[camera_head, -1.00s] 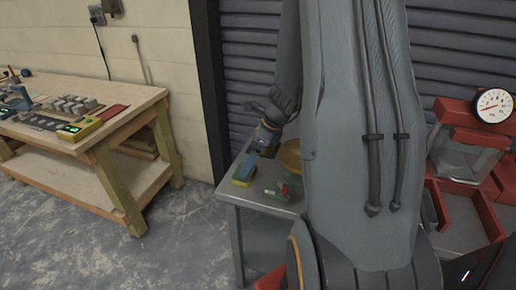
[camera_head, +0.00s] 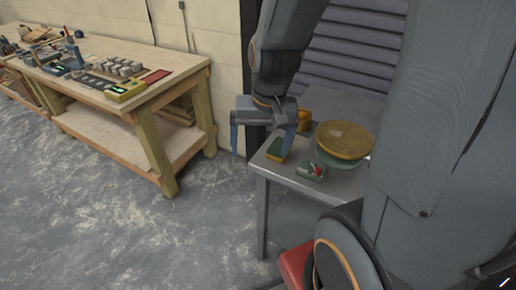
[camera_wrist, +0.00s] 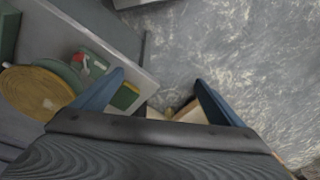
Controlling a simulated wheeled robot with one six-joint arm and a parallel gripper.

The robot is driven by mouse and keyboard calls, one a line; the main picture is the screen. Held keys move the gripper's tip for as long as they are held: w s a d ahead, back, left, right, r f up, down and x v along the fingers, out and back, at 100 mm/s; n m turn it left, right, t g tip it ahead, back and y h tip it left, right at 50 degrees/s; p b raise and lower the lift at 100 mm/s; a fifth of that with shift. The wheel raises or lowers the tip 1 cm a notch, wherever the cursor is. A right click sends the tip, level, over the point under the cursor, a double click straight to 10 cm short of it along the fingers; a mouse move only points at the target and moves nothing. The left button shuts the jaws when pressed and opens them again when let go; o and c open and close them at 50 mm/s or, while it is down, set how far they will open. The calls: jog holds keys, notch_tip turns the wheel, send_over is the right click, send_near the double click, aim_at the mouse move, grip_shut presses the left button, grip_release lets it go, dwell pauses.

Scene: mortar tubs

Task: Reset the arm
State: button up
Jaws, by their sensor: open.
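My gripper (camera_head: 265,135) hangs at the end of my arm in the head view, pointing down by the left end of the small grey table (camera_head: 295,180). Its two blue fingers are spread wide, with nothing between them. In the wrist view the open fingers (camera_wrist: 160,95) show over the table's edge and the floor. A green and yellow block (camera_head: 278,149) lies on the table close to the right finger; I cannot tell whether they touch.
A round yellow-topped piece (camera_head: 345,139) and a green box with a red knob (camera_head: 311,171) are on the grey table. A wooden workbench (camera_head: 150,90) with several devices stands at left. Open concrete floor (camera_head: 120,220) lies in front of it.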

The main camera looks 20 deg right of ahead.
jog(key=n, duration=0.1)
jog(key=s+a+n, duration=0.1)
jog(key=n, duration=0.1)
jog(key=shift+s+a+r+n, duration=0.25)
jog(key=shift+a+n, duration=0.05)
jog(key=shift+n, duration=0.1)
jog(key=shift+f, duration=0.1)
jog(key=shift+g, duration=0.3)
notch_tip(320, 180, down, 6)
jog(key=b, duration=0.5)
jog(key=shift+r, duration=0.25)
jog(key=shift+o, duration=0.5)
